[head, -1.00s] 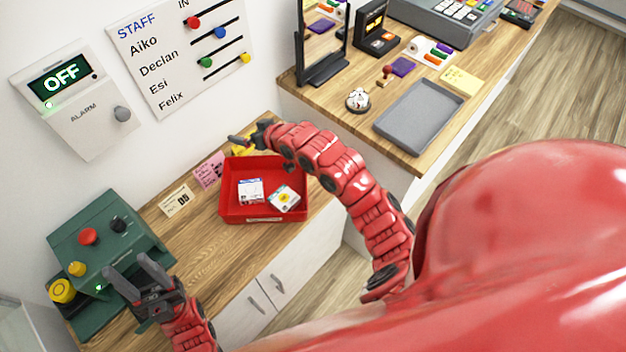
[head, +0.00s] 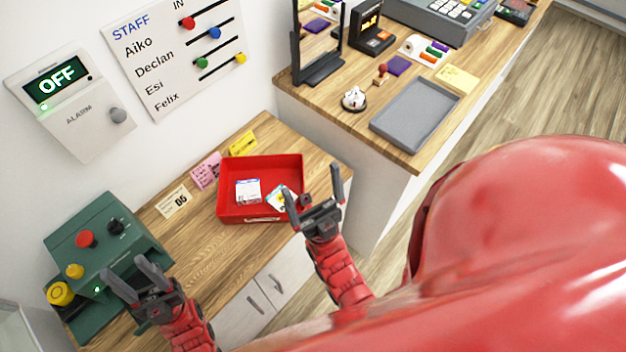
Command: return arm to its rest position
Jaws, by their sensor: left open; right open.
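My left gripper (head: 122,278) is open and empty, in front of the green machine (head: 100,245) at the lower left. My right gripper (head: 312,190) is open, with nothing between its fingers. It appears at the right front corner of the red tray (head: 232,208) and its left finger overlaps part of a white packet (head: 277,198) in the tray. I cannot tell whether the finger touches anything. Both arms are red, and the right one is folded in close to my body.
The red tray also holds another white packet (head: 248,191). Yellow (head: 242,143), pink (head: 207,171) and cream (head: 174,201) notes lie along the wall. A grey tray (head: 414,112) is on the right counter. The wooden counter between the green machine and red tray is clear.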

